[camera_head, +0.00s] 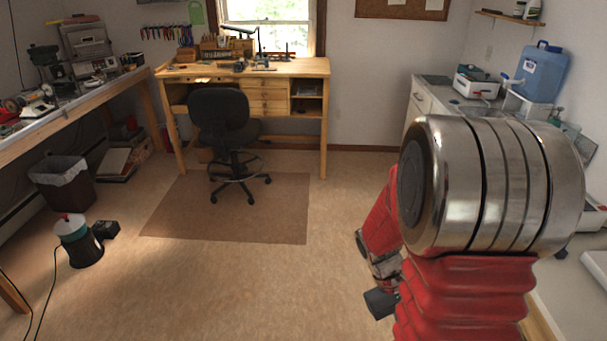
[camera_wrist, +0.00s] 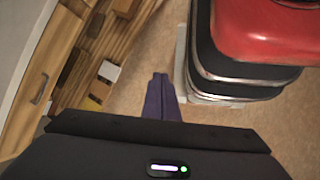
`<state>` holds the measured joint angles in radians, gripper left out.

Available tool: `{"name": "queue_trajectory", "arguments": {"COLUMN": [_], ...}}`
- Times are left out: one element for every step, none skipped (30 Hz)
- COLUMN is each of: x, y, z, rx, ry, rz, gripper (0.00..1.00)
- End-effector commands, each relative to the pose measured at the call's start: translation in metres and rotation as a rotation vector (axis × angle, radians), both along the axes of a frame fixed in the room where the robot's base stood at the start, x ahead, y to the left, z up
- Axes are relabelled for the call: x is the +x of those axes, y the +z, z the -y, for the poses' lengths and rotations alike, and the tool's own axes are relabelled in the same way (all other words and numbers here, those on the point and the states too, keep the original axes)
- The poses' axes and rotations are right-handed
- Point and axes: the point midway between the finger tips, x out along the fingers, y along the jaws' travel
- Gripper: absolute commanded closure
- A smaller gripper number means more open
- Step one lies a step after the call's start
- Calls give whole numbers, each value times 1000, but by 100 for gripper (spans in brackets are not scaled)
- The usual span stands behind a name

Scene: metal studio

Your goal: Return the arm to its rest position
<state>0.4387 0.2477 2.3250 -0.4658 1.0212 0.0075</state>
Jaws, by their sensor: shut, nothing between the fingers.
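My gripper (camera_wrist: 160,98) shows at the middle of the wrist view, its two dark fingers together and nothing between them. It points over bare tan floor, between a wooden drawer front on the left and my own red and black arm parts on the right. In the head view my red and silver arm fills the right side. The end of the arm hangs low behind the big silver joint there, and its fingers cannot be made out.
A wooden workbench (camera_head: 270,68) stands at the back with a black chair (camera_head: 222,110) on a brown mat (camera_head: 180,222). A counter with a blue jug (camera_head: 541,72) is at right. A bin (camera_head: 66,184) and a small device (camera_head: 76,240) stand left. The middle floor is clear.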

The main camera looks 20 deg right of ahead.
Motion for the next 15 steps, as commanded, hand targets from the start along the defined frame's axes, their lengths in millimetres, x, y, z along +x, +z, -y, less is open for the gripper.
{"name": "queue_trajectory", "arguments": {"x": [6,9,13,15,18,22,25,27,31,33,35,38,41,43,45], "y": [8,11,16,19,23,28,31,35,40,44,47,52,56,60,65], "z": [-8,-12,-18,-23,-27,-33,-38,-42,-48,-53,-57,-64,-68,-72,-78], "rx": [1,2,5,8,11,14,16,20,24,27,30,36,39,43,48], "ry": [-4,-7,-13,-17,-20,-25,-27,-30,-32,-35,-37,-39,-39,-41,-42], "rz": [39,61,89,111,131,160,181,202,230,251,272,298,319,340,367], "gripper": [100,100,100,100,100,100,100,100,100,100,100,100,100,100,100]}}
